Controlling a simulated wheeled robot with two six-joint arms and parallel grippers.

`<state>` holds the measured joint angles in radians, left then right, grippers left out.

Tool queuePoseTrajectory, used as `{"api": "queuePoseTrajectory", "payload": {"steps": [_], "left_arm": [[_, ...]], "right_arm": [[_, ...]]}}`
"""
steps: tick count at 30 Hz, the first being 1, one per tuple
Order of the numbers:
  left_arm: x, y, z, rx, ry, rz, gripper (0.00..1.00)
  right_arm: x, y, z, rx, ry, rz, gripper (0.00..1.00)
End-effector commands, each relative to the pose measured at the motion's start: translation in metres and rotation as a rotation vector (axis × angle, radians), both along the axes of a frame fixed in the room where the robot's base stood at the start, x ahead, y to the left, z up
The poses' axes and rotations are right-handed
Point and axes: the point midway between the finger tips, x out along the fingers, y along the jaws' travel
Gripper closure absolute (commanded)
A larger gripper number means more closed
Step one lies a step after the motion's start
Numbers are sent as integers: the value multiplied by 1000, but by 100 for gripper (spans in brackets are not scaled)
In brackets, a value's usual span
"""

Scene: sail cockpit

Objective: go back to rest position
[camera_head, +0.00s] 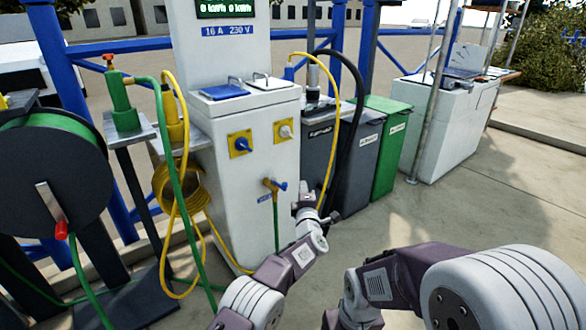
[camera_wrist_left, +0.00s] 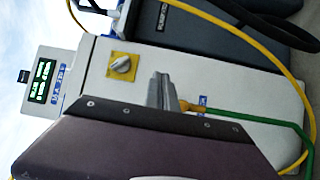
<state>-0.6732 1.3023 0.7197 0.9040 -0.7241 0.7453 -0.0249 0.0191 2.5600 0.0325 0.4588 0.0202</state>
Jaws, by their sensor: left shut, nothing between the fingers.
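My left gripper (camera_head: 308,203) is in the middle of the head view, in front of the white service pedestal's lower right side. It is shut and empty. In the left wrist view its shut fingers (camera_wrist_left: 162,90) stick up in front of the pedestal, which appears turned on its side. My right arm comes in from the lower right of the head view and bends down at the bottom edge. The right gripper is not in view.
A hose reel (camera_head: 50,175) and yellow hose stand left. Grey and green bins (camera_head: 392,150) stand behind. Paving at right (camera_head: 470,215) is clear.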

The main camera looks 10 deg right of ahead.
Motion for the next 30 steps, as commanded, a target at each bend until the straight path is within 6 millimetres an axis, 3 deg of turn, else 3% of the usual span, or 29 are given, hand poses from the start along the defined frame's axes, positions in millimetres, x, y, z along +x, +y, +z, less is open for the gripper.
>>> {"api": "queuePoseTrajectory", "payload": {"steps": [1,3,5,9,10,12,14,17,18,24,30], "left_arm": [[11,20,42,-26,-35,32,100],[25,55,97,-58,-81,82,100],[34,93,141,-67,-107,131,100],[36,194,234,23,-110,212,100],[31,218,250,75,-87,216,100],[10,261,260,229,5,197,100],[-16,289,251,370,109,158,100],[-81,323,205,611,326,43,100],[-111,331,180,697,413,-19,100],[-249,343,70,990,760,-350,100],[-353,344,2,1142,977,-661,100]], "right_arm": [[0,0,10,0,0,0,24],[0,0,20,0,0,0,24],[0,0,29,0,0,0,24],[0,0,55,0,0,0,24],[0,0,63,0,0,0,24],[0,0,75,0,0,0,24],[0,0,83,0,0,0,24],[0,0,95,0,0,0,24],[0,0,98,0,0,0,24],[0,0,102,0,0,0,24],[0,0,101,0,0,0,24]]}}
